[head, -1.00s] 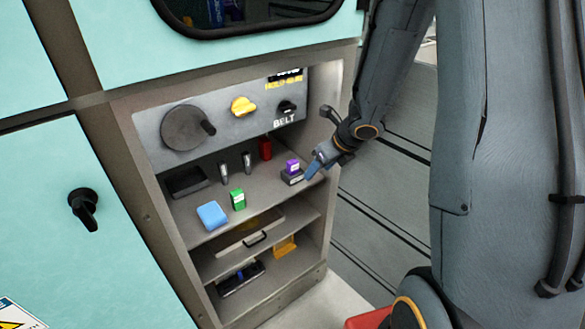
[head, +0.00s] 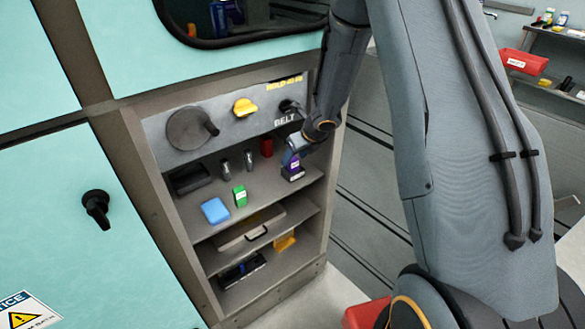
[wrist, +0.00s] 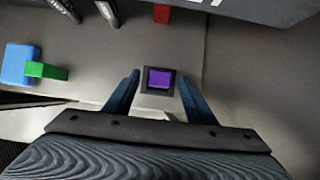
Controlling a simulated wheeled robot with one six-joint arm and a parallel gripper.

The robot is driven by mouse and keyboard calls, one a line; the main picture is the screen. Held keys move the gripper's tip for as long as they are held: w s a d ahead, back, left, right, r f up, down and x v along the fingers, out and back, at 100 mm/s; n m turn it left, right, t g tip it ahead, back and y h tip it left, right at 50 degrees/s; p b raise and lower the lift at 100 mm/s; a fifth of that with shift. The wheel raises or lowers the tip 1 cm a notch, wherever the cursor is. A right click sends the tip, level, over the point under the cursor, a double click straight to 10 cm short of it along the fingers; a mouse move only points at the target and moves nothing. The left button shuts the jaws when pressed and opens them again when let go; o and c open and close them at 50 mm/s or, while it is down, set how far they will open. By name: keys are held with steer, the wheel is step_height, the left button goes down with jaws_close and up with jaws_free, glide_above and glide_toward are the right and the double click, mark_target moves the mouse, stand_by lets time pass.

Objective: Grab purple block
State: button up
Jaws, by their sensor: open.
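The purple block (wrist: 160,79) sits in a small dark square holder (wrist: 148,91) on the shelf.
A green block (head: 240,196) and a blue block (head: 215,210) stand left on the same shelf (head: 270,190). A red block (head: 266,147) and two grey metal cylinders (head: 237,163) are behind. The knob panel (head: 220,118) overhangs the shelf.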

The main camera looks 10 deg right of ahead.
steer(key=shift+w+a+f, duration=0.1)
steer(key=shift+w+f, duration=0.15)
steer(key=shift+f, duration=0.15)
steer(key=c, duration=1.2)
steer(key=shift+o, duration=0.2)
steer(key=shift+r, duration=0.15)
